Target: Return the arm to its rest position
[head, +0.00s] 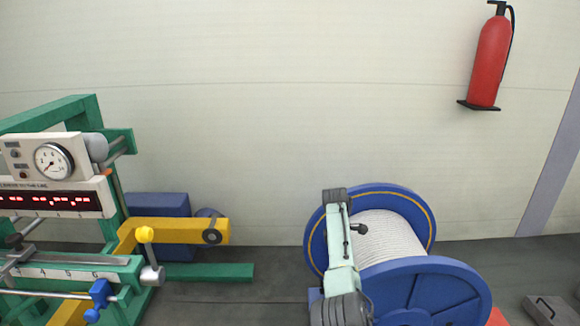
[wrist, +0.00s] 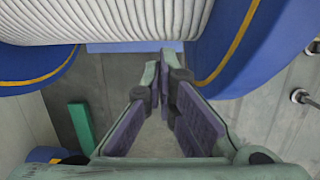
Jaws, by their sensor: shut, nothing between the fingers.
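My gripper (wrist: 166,58) shows in the wrist view, its two fingers with purple-grey pads converging at the tips. It is shut with nothing held. My arm (head: 341,255) rises in the head view in front of a blue reel (head: 425,285) wound with pale rope, hiding part of it. In the wrist view the rope winding (wrist: 150,22) crosses the top, with a blue flange (wrist: 235,45) at the right. The fingertips appear just below the winding in the picture; I cannot tell the gap.
A green machine frame (head: 125,285) with a gauge panel (head: 45,160) and yellow arm (head: 180,231) stands at left. A green beam (wrist: 82,125) lies on the floor. A red extinguisher (head: 490,60) hangs on the wall. Bare floor (head: 255,295) lies between machine and reel.

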